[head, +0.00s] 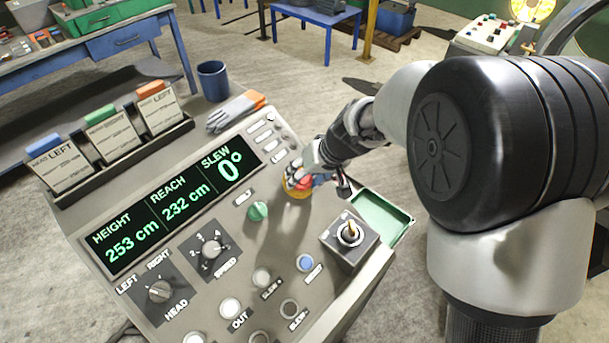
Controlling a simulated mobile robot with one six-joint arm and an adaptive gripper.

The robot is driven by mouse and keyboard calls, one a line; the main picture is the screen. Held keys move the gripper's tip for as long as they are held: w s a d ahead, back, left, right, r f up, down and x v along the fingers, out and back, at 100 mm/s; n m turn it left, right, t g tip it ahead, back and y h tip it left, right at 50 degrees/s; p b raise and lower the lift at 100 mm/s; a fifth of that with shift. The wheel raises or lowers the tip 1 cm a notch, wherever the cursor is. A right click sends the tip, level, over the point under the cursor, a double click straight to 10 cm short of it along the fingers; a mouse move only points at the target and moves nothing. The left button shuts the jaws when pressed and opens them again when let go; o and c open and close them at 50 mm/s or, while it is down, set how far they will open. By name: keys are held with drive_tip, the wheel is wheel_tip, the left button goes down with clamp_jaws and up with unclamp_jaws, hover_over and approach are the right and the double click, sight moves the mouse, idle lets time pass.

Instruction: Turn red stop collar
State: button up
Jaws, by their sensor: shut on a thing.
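The red stop collar (301,182) is on the upper right of the sloped grey control panel, with a yellow part (293,192) around or under it. My gripper (310,176) comes in from the upper right and is shut on the collar. The fingers and wrist cover much of the collar, so its turn angle cannot be read.
A green knob (258,211) sits just left and below. A joystick box (350,238) and a green tray (382,217) lie to the right. The lit display (174,206) reads height 253 cm, reach 232 cm, slew 0°. Gloves (237,110) and a blue cup (213,80) stand behind.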

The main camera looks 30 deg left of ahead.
drive_tip(key=m, duration=0.4)
drive_tip(key=shift+m+b, duration=0.3)
drive_tip(key=shift+m, duration=0.1)
drive_tip(key=m, duration=0.4)
drive_tip(key=shift+d+f+m+y, duration=0.1)
drive_tip(key=shift+d+m+y, duration=0.05)
drive_tip(key=shift+m+y, duration=0.2)
drive_tip(key=o, duration=1.1)
drive_tip(key=shift+c, duration=0.2)
drive_tip(key=w+v, duration=0.1)
drive_tip(key=v, duration=1.1)
drive_tip(key=shift+s, duration=0.4)
